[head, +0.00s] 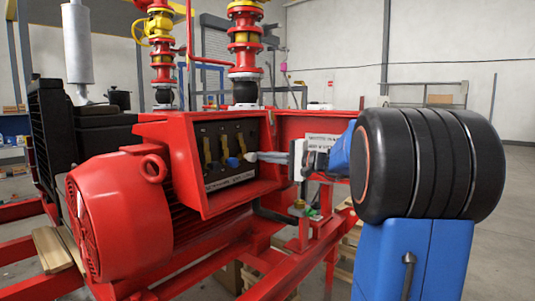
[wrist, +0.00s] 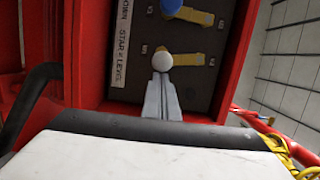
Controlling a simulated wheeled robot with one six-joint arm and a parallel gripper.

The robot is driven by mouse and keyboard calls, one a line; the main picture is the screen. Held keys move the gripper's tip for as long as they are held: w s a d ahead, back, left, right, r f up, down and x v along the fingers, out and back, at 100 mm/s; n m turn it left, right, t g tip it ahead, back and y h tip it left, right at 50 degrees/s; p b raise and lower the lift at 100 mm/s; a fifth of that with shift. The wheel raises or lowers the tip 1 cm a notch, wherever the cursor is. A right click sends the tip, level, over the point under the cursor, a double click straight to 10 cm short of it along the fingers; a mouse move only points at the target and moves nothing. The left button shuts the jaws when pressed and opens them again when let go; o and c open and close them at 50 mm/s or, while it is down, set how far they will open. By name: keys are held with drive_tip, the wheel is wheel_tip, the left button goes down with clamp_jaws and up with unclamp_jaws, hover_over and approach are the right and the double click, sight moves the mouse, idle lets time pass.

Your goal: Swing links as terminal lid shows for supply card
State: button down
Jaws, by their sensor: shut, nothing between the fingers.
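The open terminal box (head: 190,197) on the red motor holds a dark panel with brass links. The left link (head: 207,150) stands near upright in the head view. The middle link (head: 225,143) has a blue knob (head: 232,162) at its lower end, also in the wrist view (wrist: 170,7). The right link (wrist: 186,57) has a white knob (wrist: 162,60) at its lower end. My gripper (wrist: 162,80) is shut and empty, its tips right at the white knob; contact is unclear. A strip label (wrist: 122,45) along the panel's lower edge reads partly "STAR = LEVEL".
A white card (head: 322,141) with small, unreadable print is behind my arm, partly hidden. The red box walls (wrist: 90,60) flank the panel closely. Red skid rails (head: 250,255) and a valve stack (head: 244,45) surround the motor (head: 115,215).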

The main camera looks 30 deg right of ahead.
drive_tip(key=shift+s+a+f+m, duration=0.25)
drive_tip(key=shift+a+f+m, duration=0.15)
drive_tip(key=shift+a, duration=0.25)
idle(0.4)
